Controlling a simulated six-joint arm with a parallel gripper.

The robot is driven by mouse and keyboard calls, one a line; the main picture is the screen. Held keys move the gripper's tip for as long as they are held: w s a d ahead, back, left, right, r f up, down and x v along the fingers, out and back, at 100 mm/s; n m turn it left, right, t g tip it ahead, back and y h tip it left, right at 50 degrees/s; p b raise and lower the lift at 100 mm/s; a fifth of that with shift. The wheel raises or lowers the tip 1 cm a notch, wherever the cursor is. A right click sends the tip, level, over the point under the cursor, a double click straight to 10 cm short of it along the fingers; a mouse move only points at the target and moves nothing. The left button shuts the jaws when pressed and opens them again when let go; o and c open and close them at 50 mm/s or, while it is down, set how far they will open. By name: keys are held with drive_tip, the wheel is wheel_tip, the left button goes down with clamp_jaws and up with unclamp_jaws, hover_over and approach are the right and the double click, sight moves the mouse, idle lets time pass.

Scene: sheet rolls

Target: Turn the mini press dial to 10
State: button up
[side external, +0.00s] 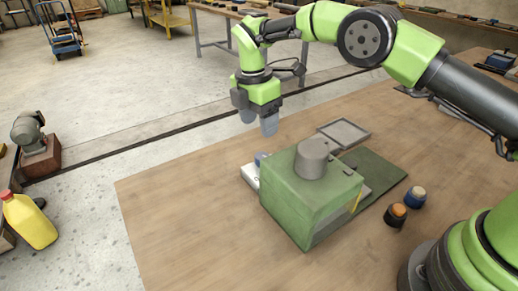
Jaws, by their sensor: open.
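The mini press is a green box-shaped machine (305,200) with a grey cylinder (312,158) on top, standing on the wooden table. The dial's markings and setting cannot be read from here. My gripper (258,121) is open and empty, pointing down. In the picture it is above the blue knob and apart from the press.
A grey tray (343,134) lies behind the press, near a flat green plate (378,178). Two small round pots, one orange-topped (397,212) and one blue (415,198), stand to the right. The table's left part (190,220) is clear.

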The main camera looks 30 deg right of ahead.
sight(261, 156)
drive_tip(key=shift+d+y, duration=0.3)
drive_tip(key=shift+y, duration=0.2)
drive_tip(key=f, duration=0.9)
drive_tip(key=shift+s+f, duration=0.15)
drive_tip(key=shift+s, duration=0.05)
drive_tip(key=c, duration=0.9)
